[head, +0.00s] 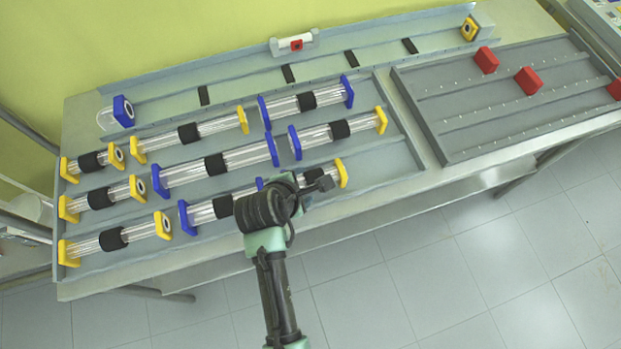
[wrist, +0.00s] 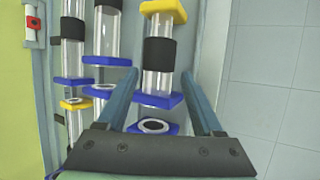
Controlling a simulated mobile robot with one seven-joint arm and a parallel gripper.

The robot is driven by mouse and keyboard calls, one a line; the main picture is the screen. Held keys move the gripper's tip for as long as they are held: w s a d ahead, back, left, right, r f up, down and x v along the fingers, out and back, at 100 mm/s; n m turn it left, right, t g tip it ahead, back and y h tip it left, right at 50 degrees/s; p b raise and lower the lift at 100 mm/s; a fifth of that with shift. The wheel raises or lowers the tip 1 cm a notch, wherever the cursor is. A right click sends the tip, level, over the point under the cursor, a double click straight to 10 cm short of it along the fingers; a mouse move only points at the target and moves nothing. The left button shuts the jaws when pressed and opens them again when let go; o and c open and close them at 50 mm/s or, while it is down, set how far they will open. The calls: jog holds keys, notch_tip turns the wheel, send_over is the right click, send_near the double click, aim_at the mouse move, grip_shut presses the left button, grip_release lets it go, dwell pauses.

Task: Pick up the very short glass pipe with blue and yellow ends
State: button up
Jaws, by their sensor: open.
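A very short clear glass pipe with a black middle band, a blue end and a yellow end (head: 342,173) lies at the right of the tray's front row. My gripper covers part of it in the head view. In the wrist view this pipe (wrist: 158,84) runs up the picture, yellow end at top and blue end lower. My gripper (wrist: 159,74) is open, its fingers on either side of the pipe in that view; contact cannot be told. In the head view my gripper (head: 322,184) is over this pipe. A similar blue-and-yellow pipe (head: 315,136) lies in the row behind.
Several other pipes share the grey tray (head: 405,160), close beside and end to end. A blue end (wrist: 155,128) lies just below the pipe in the wrist view. A rear rail (head: 240,88) holds small parts. A right tray (head: 465,132) has red blocks.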

aim_at(308, 183)
jog(key=x, duration=0.5)
jog(key=shift+d+r, duration=0.1)
jog(key=shift+d, duration=0.1)
jog(key=shift+r, duration=0.1)
grip_shut()
